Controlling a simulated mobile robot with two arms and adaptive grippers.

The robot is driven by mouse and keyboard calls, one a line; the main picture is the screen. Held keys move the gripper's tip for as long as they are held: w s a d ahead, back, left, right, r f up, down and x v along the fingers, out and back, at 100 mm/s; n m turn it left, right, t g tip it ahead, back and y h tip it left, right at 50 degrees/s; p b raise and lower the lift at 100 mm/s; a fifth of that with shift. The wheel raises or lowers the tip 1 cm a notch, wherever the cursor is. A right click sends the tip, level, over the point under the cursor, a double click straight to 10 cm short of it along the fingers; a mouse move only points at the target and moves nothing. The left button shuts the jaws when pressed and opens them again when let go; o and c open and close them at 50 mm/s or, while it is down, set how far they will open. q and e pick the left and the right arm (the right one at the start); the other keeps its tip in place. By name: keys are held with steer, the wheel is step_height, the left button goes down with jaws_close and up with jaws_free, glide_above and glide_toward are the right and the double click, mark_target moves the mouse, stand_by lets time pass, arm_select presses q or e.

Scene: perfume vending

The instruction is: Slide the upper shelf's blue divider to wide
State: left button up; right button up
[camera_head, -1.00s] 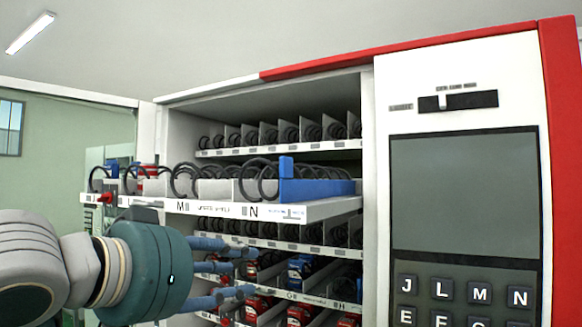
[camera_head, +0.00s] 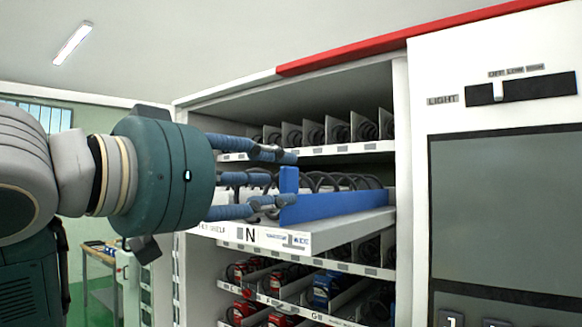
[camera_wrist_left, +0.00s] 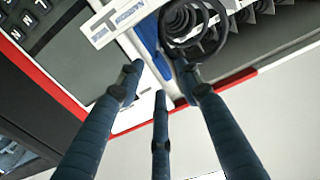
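The blue divider (camera_head: 338,206) stands on the upper shelf (camera_head: 335,235), which sticks out from the machine. Its raised front tab is at the fingertips of my left gripper (camera_head: 272,180). In the left wrist view the divider (camera_wrist_left: 147,40) is a blue strip between two spread fingertips, beside black coils. The shelf front carries an N and a small printed label (camera_head: 288,238), partly too small to read. My right gripper is not in view.
Black spiral coils (camera_head: 345,181) stand behind the divider. A higher shelf with grey partitions (camera_head: 340,129) is above, and lower shelves hold red and blue boxes (camera_head: 325,290). The control panel (camera_head: 505,215) with a light slider stands at the right.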

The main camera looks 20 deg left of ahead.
mark_target(285, 180)
arm_select(q)
steer(key=x, duration=0.4)
steer(key=shift+p, duration=0.4)
steer(key=shift+w+d, duration=0.1)
steer(key=shift+w, duration=0.3)
steer(key=shift+f, duration=0.1)
steer(key=c, duration=0.6)
jaws_close()
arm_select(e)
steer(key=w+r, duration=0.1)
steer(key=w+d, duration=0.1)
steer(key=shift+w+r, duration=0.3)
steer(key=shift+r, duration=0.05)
